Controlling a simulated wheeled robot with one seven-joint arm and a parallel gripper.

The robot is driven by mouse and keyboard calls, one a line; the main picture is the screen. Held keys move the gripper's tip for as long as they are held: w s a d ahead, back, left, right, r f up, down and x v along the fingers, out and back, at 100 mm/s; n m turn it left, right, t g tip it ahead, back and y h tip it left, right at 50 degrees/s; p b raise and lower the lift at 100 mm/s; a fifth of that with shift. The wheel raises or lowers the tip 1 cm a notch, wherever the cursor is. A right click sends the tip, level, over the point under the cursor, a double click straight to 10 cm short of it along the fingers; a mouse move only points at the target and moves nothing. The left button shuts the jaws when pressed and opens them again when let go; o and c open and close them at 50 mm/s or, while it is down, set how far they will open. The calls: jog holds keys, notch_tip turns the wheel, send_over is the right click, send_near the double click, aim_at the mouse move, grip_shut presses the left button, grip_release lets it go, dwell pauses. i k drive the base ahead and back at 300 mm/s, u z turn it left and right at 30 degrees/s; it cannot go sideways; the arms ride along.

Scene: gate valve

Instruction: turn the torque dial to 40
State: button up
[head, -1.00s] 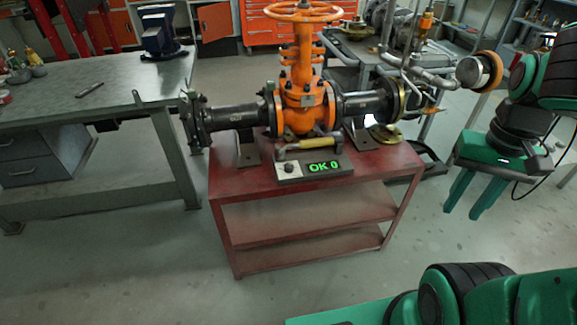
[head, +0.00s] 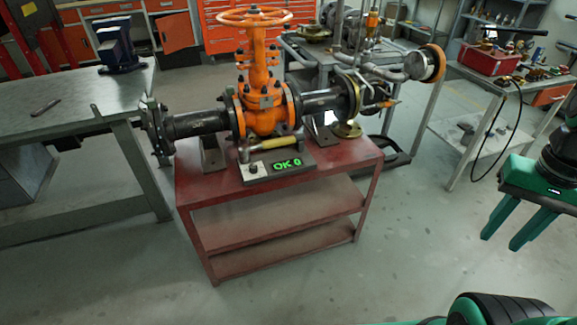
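The torque dial looks to be the small round knob (head: 253,169) on a dark box near the front of the red cart's top. A lit green display (head: 287,165) beside it reads "OK 0". A tool with a yellowish grip (head: 272,144) lies right behind the box. The orange gate valve (head: 262,105) with its handwheel (head: 254,17) stands behind these. My green gripper (head: 499,242) is at the right, well apart from the cart and dial. Its two fingers are spread with an empty gap between them, pointing down.
The red cart (head: 208,238) stands mid-floor, with dark pipes on both sides of the valve. A round gauge (head: 426,63) sticks out at the right. A grey workbench (head: 118,88) is at the left. A table with a red box (head: 487,60) is behind right. Floor before the cart is clear.

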aim_at(254, 167)
jog(key=z, duration=0.6)
jog(key=k, duration=0.8)
jog(key=z, duration=0.4)
jog(key=i, duration=1.25)
jog(key=u, duration=1.45)
jog(key=i, duration=0.95)
jog(key=u, duration=0.7)
